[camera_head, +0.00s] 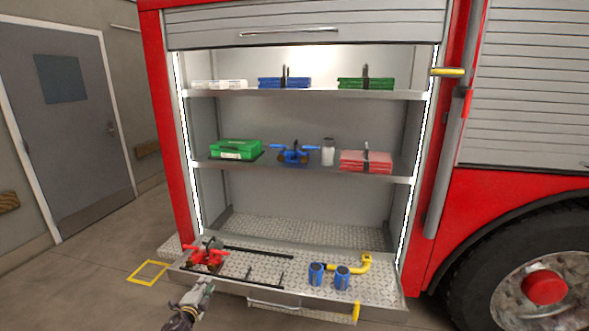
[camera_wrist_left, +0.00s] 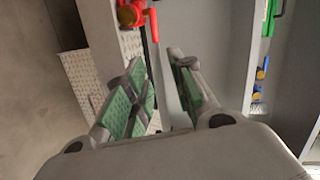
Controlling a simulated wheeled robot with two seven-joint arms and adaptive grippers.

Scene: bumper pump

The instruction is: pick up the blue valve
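The blue valve (camera_head: 295,153) sits on the middle shelf of the truck locker, between a green case and a grey-white canister. My left gripper (camera_head: 206,284) is low at the front left, near the pull-out tray and well below and left of the blue valve. In the left wrist view my left gripper (camera_wrist_left: 160,62) has its green-padded fingers apart with nothing between them. Small blue and yellow shapes (camera_wrist_left: 260,78) show at the right of that view; I cannot tell for sure if they are the valve. My right gripper is not in view.
A red valve (camera_head: 207,255) stands on the tray's (camera_head: 237,284) left end, close to my left gripper. Two blue cylinders (camera_head: 316,274) and a yellow elbow pipe (camera_head: 352,265) are at its right. The green case (camera_head: 236,149), canister (camera_head: 328,151) and red packs (camera_head: 366,161) flank the valve.

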